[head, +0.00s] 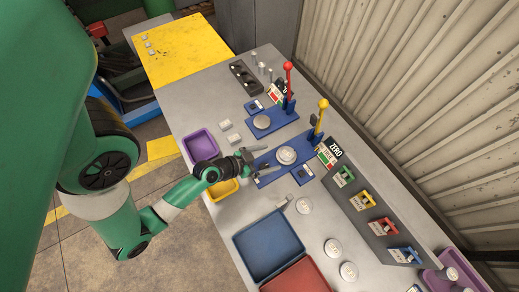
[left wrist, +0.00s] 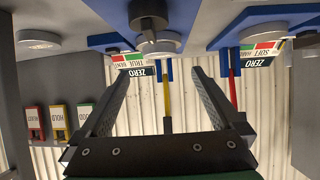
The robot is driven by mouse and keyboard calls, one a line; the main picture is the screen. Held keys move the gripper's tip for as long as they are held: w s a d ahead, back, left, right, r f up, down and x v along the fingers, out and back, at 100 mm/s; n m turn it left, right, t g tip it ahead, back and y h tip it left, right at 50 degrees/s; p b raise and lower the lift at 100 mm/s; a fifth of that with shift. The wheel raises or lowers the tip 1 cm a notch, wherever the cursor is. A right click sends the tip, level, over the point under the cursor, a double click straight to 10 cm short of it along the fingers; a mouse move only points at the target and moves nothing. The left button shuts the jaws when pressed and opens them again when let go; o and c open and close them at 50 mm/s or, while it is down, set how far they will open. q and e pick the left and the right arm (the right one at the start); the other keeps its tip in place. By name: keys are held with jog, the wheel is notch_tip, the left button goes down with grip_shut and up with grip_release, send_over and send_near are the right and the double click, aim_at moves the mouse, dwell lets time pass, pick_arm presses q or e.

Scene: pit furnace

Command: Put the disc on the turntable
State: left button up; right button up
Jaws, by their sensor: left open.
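My left gripper (head: 259,163) is open and empty, over the left part of the blue stand with the yellow lever. It also shows open in the left wrist view (left wrist: 161,72). A round silver turntable (head: 286,155) sits on that stand, just beyond the fingertips; a round piece rests on its middle. A second round metal plate (head: 261,121) is on the blue stand with the red lever. Loose pale metal discs lie on the bench, one near the blue tray (head: 304,205) and others further right (head: 333,247). I cannot tell which is the task's disc. The right gripper is not in view.
A purple tray (head: 201,145), a yellow tray (head: 223,190), a blue tray (head: 268,246) and a red tray (head: 297,277) line the near bench edge. The red lever (head: 289,77) and yellow lever (head: 321,115) stand upright.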

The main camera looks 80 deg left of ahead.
pick_arm(q)
jog(key=v, duration=0.4)
jog(key=shift+s+d+r, duration=0.15)
jog(key=w+a+r+m+t+h, duration=0.15)
jog(key=w+r+t, duration=0.25)
jog(key=w+r, duration=0.75)
jog(key=w+r+m+t, duration=0.3)
jog(key=w+r, duration=0.6)
jog(key=r, duration=0.5)
jog(key=w+d+r+m+t+h, duration=0.1)
jog(key=d+r+t+h, duration=0.15)
jog(key=d+r, duration=0.7)
jog(key=w+d+r+m+t+h, duration=0.15)
jog(key=r+t, duration=0.25)
jog(key=r, duration=1.3)
jog(key=s+d+r+n+t, duration=0.1)
jog(key=s+d+r, duration=0.1)
jog(key=r, duration=0.3)
jog(key=s+d+r+t+h, duration=0.1)
jog(key=s+d+r, duration=0.2)
jog(key=r, duration=0.3)
jog(key=shift+s+d+n, duration=0.25)
jog(key=shift+n, duration=0.15)
